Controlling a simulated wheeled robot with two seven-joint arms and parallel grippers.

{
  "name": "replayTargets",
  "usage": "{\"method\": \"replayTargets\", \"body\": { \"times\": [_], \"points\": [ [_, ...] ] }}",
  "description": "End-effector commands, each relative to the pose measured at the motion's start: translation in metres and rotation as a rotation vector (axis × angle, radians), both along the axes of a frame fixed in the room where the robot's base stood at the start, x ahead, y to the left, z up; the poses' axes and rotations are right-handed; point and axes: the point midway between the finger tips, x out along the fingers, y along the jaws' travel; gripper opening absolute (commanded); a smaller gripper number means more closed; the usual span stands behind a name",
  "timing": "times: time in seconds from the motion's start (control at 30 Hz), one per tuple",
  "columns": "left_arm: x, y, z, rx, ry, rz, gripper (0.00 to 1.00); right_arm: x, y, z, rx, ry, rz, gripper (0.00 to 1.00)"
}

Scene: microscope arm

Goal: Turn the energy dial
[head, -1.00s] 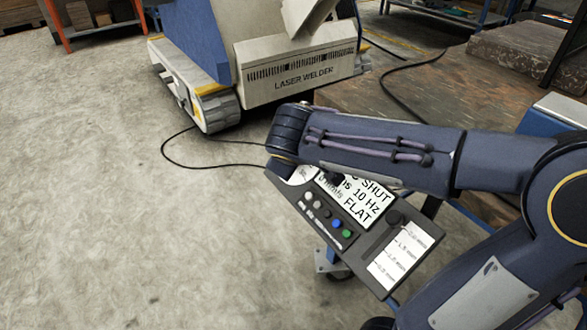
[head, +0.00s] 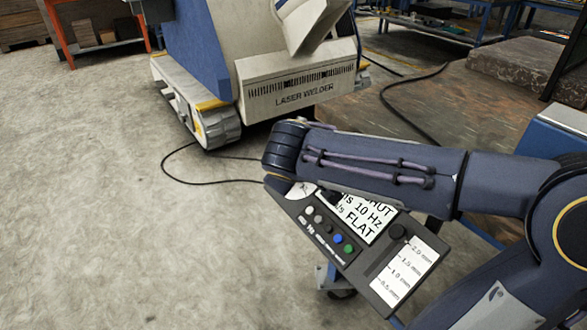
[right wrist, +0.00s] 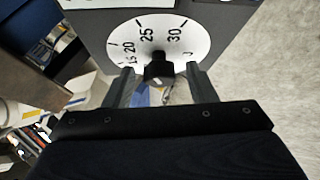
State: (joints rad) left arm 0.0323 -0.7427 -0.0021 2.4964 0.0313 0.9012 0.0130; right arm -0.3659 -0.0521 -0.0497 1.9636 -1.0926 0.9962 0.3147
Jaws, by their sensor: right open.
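The energy dial shows in the right wrist view as a white round scale (right wrist: 191,42) with figures such as 20, 25 and 30 and a J. Its black knob (right wrist: 158,72) is at the scale's lower middle. My right gripper (right wrist: 160,69) is open, one finger on each side of the knob, with a visible gap on both sides. In the head view, the dial scale (head: 301,191) shows only as a sliver at the upper left of the grey control panel (head: 362,277). My right wrist covers the rest and hides the gripper. My left gripper is out of view.
The panel also carries a text screen (head: 362,218), a row of small buttons (head: 337,238) and another black knob (head: 398,231) beside a mm scale (head: 405,270). A laser welder (head: 300,88) stands behind. A brown table (head: 400,105) is at right. Left floor is open.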

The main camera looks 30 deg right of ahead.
Motion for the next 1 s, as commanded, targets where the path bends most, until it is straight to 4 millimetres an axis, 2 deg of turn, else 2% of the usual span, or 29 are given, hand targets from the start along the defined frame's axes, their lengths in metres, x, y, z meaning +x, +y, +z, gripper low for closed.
{"method": "replayTargets", "body": {
  "times": [0.23,0.5,0.63,1.0],
  "points": [
    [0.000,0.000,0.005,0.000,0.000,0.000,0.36,-0.004,0.003,0.007,0.001,-0.001,0.002,0.51],
    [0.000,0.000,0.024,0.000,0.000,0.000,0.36,-0.031,0.019,0.041,0.000,-0.003,0.003,0.51],
    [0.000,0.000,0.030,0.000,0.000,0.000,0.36,-0.041,0.025,0.052,0.000,-0.002,0.001,0.51],
    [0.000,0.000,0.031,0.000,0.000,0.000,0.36,-0.047,0.029,0.056,0.000,0.000,0.000,0.51]
  ]
}}
